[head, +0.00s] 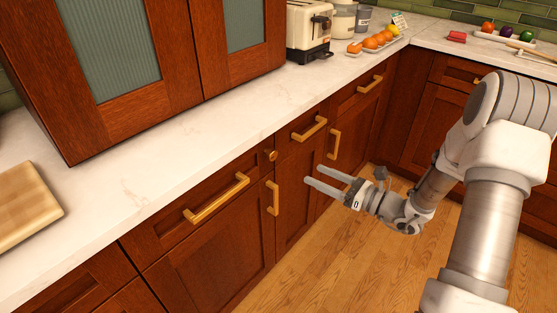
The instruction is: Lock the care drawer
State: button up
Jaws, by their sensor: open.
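A wide wooden drawer front (165,232) lies under the white counter, left of centre, and looks closed flush. It has a brass bar handle (216,198). A small round brass knob (272,155) sits at its upper right end. No label shows which drawer is the care drawer, and I cannot tell the knob's lock state. My gripper (312,174) is open and empty, its two fingers pointing left. It is to the right of and slightly below the knob in the picture, apart from it, in front of the cabinet fronts.
Narrower drawers to the right have brass handles (309,129) (370,84). Vertical handles (272,198) (335,144) project from doors below. A toaster (309,32), fruit tray (378,42) and cutting board (22,213) stand on the counter. The wooden floor (320,262) is clear.

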aim_at(275, 156)
jog(key=b+x, duration=0.2)
jog(key=x, duration=1.1)
grip_shut()
dwell(1.0)
